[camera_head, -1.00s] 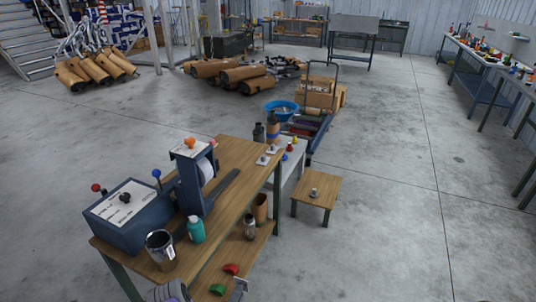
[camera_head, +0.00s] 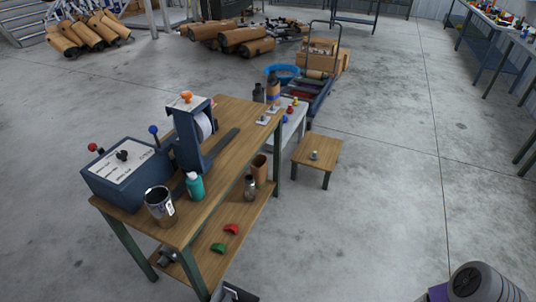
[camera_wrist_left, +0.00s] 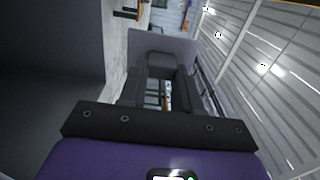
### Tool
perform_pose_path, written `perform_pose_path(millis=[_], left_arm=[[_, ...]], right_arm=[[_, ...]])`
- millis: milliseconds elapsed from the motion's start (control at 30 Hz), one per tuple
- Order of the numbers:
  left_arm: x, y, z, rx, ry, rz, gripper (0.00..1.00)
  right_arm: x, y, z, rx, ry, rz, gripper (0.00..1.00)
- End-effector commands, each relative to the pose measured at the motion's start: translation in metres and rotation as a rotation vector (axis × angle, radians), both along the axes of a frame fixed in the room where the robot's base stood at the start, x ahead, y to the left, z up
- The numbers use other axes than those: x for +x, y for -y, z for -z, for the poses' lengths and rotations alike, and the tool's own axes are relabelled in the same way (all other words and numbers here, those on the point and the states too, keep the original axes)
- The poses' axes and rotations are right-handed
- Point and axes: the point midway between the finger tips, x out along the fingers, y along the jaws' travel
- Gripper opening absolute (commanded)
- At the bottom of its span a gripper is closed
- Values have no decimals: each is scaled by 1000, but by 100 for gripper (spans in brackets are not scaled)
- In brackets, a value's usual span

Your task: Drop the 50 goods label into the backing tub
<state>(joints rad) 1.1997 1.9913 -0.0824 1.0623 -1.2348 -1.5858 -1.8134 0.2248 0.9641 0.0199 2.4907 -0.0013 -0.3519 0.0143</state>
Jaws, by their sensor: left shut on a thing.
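My left gripper (camera_head: 235,292) is only partly in the head view, at the bottom edge, below the workbench's front end. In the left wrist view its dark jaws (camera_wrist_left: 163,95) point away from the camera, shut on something. A small pale patch lies between them, too small and blurred to read as the 50 goods label.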

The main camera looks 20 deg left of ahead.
Motion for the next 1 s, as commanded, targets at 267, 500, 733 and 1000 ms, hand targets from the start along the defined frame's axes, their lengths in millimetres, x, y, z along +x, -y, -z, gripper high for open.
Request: perform_pose_path(millis=[267,500,733,1000], left_arm=[[0,0,32,0,2,0,0],[0,0,33,0,1,0,0],[0,0,33,0,1,0,54],[0,0,33,0,1,0,62]], right_arm=[[0,0,31,0,0,0,38],[0,0,32,0,0,0,38],[0,0,31,0,0,0,38],[0,0,32,0,0,0,38]])
